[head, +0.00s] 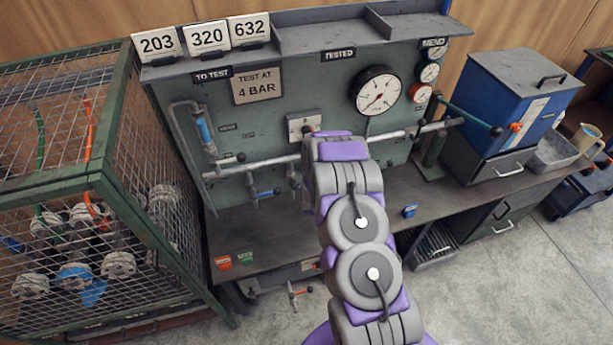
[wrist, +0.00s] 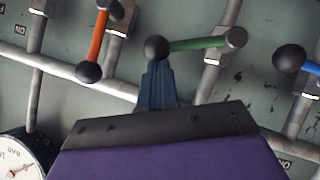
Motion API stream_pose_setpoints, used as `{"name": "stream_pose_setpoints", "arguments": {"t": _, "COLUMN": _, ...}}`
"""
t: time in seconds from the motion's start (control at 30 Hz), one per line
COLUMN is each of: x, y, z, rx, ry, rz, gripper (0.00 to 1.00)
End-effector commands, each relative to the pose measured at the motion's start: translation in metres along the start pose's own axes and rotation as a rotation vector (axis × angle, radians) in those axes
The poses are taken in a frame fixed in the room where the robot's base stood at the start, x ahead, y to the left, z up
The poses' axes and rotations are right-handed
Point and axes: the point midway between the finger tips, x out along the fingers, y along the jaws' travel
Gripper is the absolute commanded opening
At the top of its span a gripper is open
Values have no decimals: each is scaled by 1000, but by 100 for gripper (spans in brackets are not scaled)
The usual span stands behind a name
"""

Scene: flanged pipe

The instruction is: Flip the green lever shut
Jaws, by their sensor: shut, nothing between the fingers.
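The green lever (wrist: 197,43) is in the upper middle of the wrist view. It lies nearly along the wall, across the end of its pipe stub, with a black ball knob at its left end. My gripper (wrist: 157,68) is shut and empty, its narrow blue-grey fingers pointing up at the knob. The fingertips are right below or against the knob; I cannot tell if they touch. In the head view my arm covers the gripper and this lever.
An orange lever (wrist: 98,38) is to the left and a blue lever (wrist: 297,60) to the right in the wrist view. A gauge (wrist: 20,155) is at the lower left. The head view shows the bench (head: 265,225), a mesh cage (head: 85,180) and a blue box (head: 520,95).

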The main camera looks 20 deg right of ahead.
Motion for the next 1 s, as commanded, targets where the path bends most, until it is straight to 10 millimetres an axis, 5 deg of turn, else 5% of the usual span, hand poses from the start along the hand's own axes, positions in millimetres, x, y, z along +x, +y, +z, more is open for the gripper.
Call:
{"name": "stream_pose_setpoints", "arguments": {"t": 0.23, "x": 13, "y": 9, "z": 18, "rx": 178, "ry": 0, "rz": -114, "gripper": 0}}
{"name": "stream_pose_setpoints", "arguments": {"t": 1.0, "x": 28, "y": 7, "z": 40, "rx": 171, "ry": -4, "rz": -114, "gripper": 0}}
